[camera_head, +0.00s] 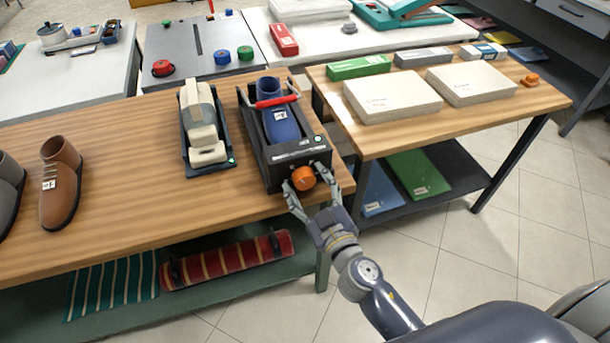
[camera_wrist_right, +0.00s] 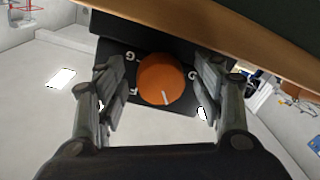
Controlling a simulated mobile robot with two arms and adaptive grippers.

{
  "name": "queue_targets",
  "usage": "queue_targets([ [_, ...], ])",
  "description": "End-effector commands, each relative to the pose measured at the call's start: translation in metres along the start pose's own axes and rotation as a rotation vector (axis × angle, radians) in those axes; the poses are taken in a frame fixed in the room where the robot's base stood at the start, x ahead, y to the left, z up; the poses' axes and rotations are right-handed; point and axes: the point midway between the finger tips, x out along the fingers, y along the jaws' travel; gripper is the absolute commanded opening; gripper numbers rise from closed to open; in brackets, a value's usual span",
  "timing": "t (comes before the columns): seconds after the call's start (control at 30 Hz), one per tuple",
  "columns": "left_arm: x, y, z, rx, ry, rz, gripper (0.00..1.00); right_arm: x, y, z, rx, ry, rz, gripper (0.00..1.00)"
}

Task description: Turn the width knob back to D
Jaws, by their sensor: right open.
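The orange width knob (camera_head: 303,178) sits on the front face of a black shoe-stretching machine (camera_head: 299,151), which holds a blue shoe (camera_head: 281,121) under a red bar (camera_head: 277,101). My right gripper (camera_head: 314,191) is open, with one finger on each side of the knob. In the right wrist view the knob (camera_wrist_right: 161,79) lies between the open fingers (camera_wrist_right: 158,98), with gaps visible on both sides. A white pointer mark shows low on the knob. Letters G and F show to its left and another letter to its right; D cannot be made out. My left gripper is not visible.
A beige device in a dark tray (camera_head: 186,143) stands left of the machine on the wooden table (camera_head: 120,190). A brown boot (camera_head: 61,184) is farther left. White boxes (camera_head: 391,96) lie on the right table. Floor in front is clear.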

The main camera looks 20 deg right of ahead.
Motion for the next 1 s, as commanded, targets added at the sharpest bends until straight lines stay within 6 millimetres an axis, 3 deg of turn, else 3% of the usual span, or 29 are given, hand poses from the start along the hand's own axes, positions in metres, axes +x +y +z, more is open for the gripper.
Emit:
queue_targets([
  [0.27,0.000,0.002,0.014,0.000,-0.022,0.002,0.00,0.000,0.000,0.000,0.000,0.000,0.000,0.62],
  [0.47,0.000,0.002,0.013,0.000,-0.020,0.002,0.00,0.000,0.000,0.000,0.000,0.000,0.000,0.17],
  [1.0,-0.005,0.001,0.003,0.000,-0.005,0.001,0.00,0.000,0.001,-0.001,-0.111,-0.006,-0.003,0.17],
])
